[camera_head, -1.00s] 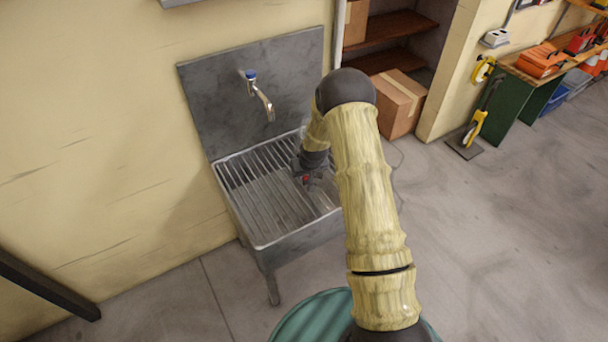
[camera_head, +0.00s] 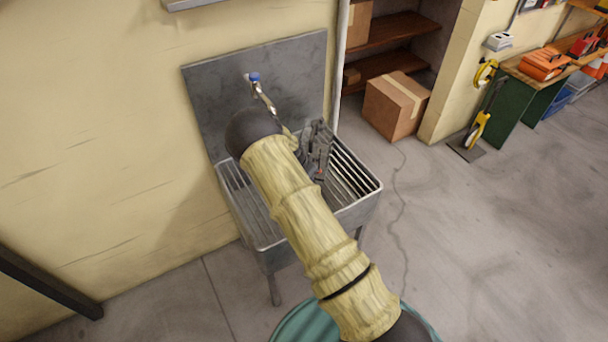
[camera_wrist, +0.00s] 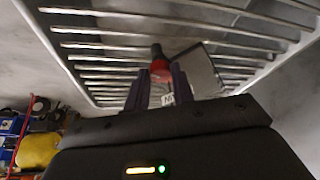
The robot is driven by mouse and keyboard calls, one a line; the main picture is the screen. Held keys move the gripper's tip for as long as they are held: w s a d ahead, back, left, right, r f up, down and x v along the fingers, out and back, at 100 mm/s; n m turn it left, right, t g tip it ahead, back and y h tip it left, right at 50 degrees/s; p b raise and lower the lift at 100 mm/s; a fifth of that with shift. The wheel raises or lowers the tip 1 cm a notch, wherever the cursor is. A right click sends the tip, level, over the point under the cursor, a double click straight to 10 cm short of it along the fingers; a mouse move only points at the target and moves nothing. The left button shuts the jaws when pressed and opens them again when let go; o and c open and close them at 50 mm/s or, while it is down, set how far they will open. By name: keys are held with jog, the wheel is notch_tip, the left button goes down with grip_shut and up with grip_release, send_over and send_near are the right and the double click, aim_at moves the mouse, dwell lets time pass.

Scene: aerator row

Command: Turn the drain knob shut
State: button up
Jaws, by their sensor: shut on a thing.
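My gripper (camera_wrist: 160,88) is shut on a small red-and-black piece (camera_wrist: 160,68); its red part lies between the two dark fingers and its black end sticks out past them. In the head view my gripper (camera_head: 319,172) is at the right half of the slatted sink, with a speck of red at its tips. I cannot tell for sure whether this piece is the drain knob; no other drain knob shows. The grey metal sink (camera_head: 262,226) stands against the wall, its middle hidden by my arm. In the wrist view its slats (camera_wrist: 215,28) fill the top.
A tap (camera_head: 262,92) with a blue top is on the splashback (camera_head: 218,92), close to my arm. A cardboard box (camera_head: 394,105) stands right of the sink by brown shelves. A green workbench (camera_head: 512,105) is farther right.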

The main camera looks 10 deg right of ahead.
jog(key=shift+w+m+g+h+b, duration=0.2)
jog(key=shift+m+g, duration=0.2)
jog(key=shift+m, duration=0.7)
jog(key=shift+w+m+g+h+b, duration=0.15)
jog(key=shift+m+g, duration=0.25)
jog(key=shift+m, duration=0.7)
jog(key=shift+s, duration=0.1)
jog(key=shift+a, duration=0.15)
jog(key=shift+s, duration=0.15)
jog(key=o, duration=1)
jog(key=shift+d, duration=0.2)
jog(key=shift+a, duration=0.1)
